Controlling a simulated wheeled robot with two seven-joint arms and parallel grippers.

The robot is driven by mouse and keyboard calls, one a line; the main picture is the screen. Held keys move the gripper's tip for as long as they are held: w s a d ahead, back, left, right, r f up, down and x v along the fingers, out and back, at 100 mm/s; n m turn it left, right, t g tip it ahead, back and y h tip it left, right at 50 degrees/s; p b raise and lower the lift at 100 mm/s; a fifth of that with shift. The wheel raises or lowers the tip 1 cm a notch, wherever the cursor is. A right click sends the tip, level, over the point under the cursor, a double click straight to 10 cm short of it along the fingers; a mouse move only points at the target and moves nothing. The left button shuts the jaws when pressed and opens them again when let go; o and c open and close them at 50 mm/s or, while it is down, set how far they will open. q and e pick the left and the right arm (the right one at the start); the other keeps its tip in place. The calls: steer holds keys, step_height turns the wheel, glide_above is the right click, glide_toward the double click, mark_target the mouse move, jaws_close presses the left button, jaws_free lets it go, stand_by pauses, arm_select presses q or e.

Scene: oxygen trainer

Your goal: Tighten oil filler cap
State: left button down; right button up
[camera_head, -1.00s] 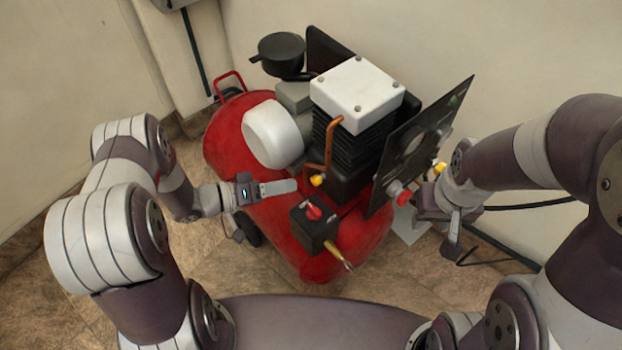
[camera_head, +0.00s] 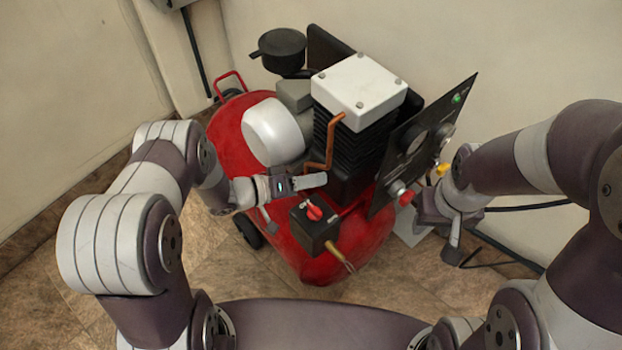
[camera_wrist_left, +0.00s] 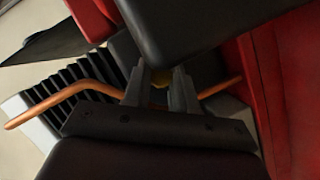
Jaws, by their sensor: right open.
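In the head view my left gripper (camera_head: 312,181) reaches in front of the base of the black finned pump block (camera_head: 350,150) and hides the cap. My right gripper (camera_head: 432,208) is beside the panel at the right, mostly seen from behind, and appears to hold nothing.
The red tank (camera_head: 228,125) carries a white motor cover (camera_head: 275,132), a copper pipe (camera_head: 332,140) and a black box with a red knob (camera_head: 314,232) just below my left gripper. A dark panel (camera_head: 425,140) with a red button (camera_head: 406,197) stands at the right.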

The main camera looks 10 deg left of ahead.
arm_select(q)
steer(key=m+y+p, duration=0.1)
steer(key=m+p, duration=0.1)
steer(key=shift+t+p, duration=0.3)
steer(key=shift+p, duration=0.05)
steer(key=c, duration=0.9)
jaws_free()
steer(key=p+v, duration=0.3)
steer(key=v, duration=0.9)
steer(key=shift+s+a+r, duration=0.2)
